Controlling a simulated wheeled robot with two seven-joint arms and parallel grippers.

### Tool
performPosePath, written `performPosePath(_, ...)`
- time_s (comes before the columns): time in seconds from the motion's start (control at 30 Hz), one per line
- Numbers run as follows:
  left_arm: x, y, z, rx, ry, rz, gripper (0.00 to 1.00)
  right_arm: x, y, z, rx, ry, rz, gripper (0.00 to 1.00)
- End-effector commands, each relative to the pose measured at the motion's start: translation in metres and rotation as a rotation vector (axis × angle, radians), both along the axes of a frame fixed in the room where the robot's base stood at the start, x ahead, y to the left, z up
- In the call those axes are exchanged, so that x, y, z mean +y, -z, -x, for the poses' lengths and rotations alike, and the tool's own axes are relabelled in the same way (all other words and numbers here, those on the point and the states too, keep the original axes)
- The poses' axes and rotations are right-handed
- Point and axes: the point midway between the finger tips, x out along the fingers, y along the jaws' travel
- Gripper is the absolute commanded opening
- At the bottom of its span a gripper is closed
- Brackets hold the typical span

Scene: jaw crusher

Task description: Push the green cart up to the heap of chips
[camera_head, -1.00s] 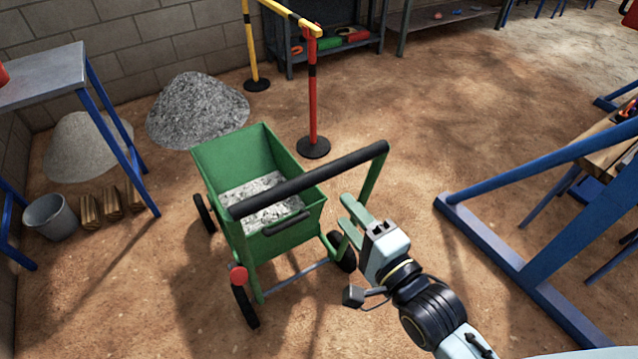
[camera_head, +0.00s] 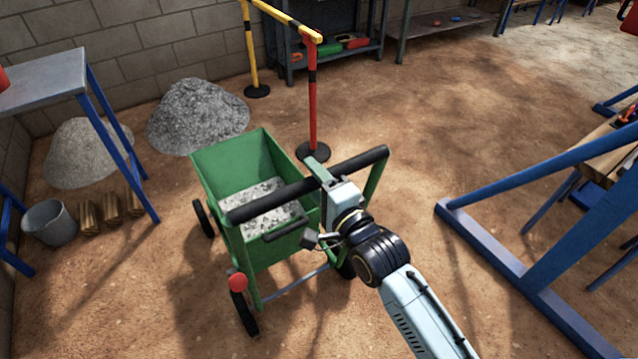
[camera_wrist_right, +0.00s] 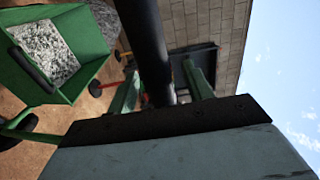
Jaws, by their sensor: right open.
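The green cart (camera_head: 225,160) stands on the dirt floor, with grey chips in its tray. Its black push bar (camera_head: 270,198) runs across the near side. My right gripper (camera_head: 321,172) is open at the bar, right of its middle. In the right wrist view the bar (camera_wrist_right: 147,45) runs between the two spread fingers (camera_wrist_right: 160,92); I cannot tell if they touch it. The coarse grey heap of chips (camera_head: 197,116) lies beyond the cart, against the back wall, with floor between them. My left gripper is out of view.
A paler, finer heap (camera_head: 80,155) lies at left behind a blue-legged table (camera_head: 45,78). A bucket (camera_head: 50,223) and short logs (camera_head: 112,208) stand left of the cart. A red barrier post (camera_head: 311,100) stands behind it. A blue frame (camera_head: 480,235) is at right; the floor between is clear.

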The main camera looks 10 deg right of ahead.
Motion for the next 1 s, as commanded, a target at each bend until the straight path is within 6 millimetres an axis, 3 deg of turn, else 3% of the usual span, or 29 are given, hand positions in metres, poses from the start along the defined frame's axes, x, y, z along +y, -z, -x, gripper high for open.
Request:
performPosePath(0.1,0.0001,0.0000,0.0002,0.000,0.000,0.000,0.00,-0.0001,0.0000,0.0002,0.000,0.000,0.000,0.50)
performPosePath(0.5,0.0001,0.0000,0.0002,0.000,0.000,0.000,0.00,-0.0003,-0.0003,0.0003,-0.001,0.000,0.000,0.00)
performPosePath(1.0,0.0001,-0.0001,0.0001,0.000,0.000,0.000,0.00,-0.0004,-0.0011,0.0003,-0.003,0.001,0.000,0.00)
